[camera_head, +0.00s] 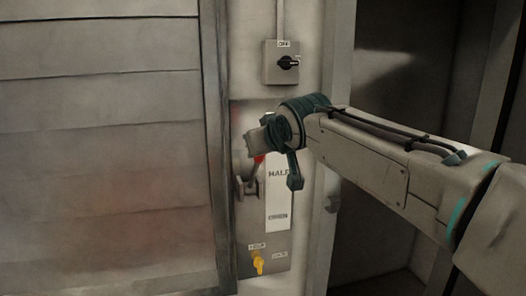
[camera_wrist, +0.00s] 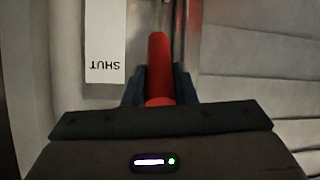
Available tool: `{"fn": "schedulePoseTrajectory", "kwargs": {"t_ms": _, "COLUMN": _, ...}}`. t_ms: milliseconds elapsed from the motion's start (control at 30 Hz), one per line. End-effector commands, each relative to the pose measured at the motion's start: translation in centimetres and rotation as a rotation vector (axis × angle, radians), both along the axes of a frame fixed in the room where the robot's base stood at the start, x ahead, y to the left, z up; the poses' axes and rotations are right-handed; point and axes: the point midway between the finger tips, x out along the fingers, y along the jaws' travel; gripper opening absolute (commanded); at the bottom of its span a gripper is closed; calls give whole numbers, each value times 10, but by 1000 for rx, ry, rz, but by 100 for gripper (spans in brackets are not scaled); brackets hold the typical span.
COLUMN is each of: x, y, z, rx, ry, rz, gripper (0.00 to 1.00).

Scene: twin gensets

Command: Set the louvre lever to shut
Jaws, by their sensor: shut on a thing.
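The louvre lever has a red handle (camera_wrist: 158,68), which stands between my gripper's fingers (camera_wrist: 158,88) in the wrist view. My gripper is shut on it. In the head view only a small red part of the lever (camera_head: 259,159) shows beside my gripper (camera_head: 256,150); my wrist hides the rest. The lever's pivot bracket (camera_head: 246,188) is below. A white label plate (camera_head: 279,195) to the right reads HALF and, lower, OPEN. In the wrist view the plate's SHUT end (camera_wrist: 105,42) shows upside down, beside the red handle. The lever's exact setting is hard to tell.
A slatted louvre panel (camera_head: 100,150) fills the left. A rotary switch box (camera_head: 281,62) is on the wall above my wrist. A yellow knob (camera_head: 258,262) with small labels sits below the lever. A dark open recess (camera_head: 395,60) lies to the right, behind my arm.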

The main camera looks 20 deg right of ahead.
Motion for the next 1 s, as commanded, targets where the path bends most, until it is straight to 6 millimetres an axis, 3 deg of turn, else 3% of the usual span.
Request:
{"fn": "schedulePoseTrajectory", "kwargs": {"t_ms": 667, "x": 6, "y": 1, "z": 9, "rx": 6, "ry": 29, "rz": 2, "gripper": 0}}
{"fn": "schedulePoseTrajectory", "kwargs": {"t_ms": 700, "x": 6, "y": 1, "z": 9, "rx": 6, "ry": 28, "rz": 2, "gripper": 30}}
{"fn": "schedulePoseTrajectory", "kwargs": {"t_ms": 767, "x": 6, "y": 1, "z": 9, "rx": 6, "ry": 28, "rz": 2, "gripper": 46}}
{"fn": "schedulePoseTrajectory", "kwargs": {"t_ms": 1000, "x": 5, "y": 1, "z": 7, "rx": 5, "ry": 33, "rz": 2, "gripper": 46}}
